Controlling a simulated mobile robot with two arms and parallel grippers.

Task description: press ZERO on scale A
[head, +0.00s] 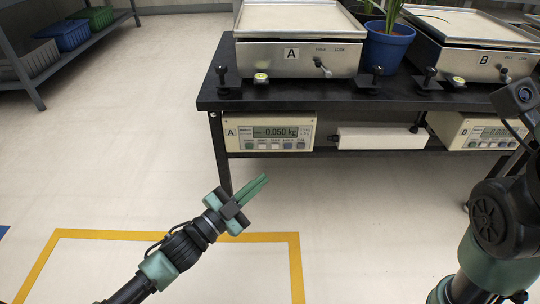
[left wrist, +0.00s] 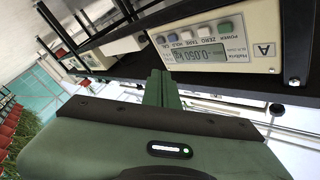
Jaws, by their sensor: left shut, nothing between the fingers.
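Scale A (head: 290,52) stands on the black table with an empty tray on top. Its cream display box (head: 233,132), labelled A, sits under the tabletop and reads -0.050 kg. The ZERO button (head: 262,146) is second from the left in its button row, beside the green one. In the left wrist view the box appears upside down, with the ZERO button (left wrist: 204,29) pale. My left gripper (head: 265,178) is shut and empty, in front of and below the box, its fingers apart from the buttons. Its fingers (left wrist: 160,75) show in the left wrist view. My right gripper is out of view.
Scale B (head: 470,62) and its display box (head: 447,130) are at the right. A blue plant pot (head: 386,48) stands between the scales. Knobs and a black clamp (head: 228,85) line the table edge (head: 320,100). The floor in front is clear.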

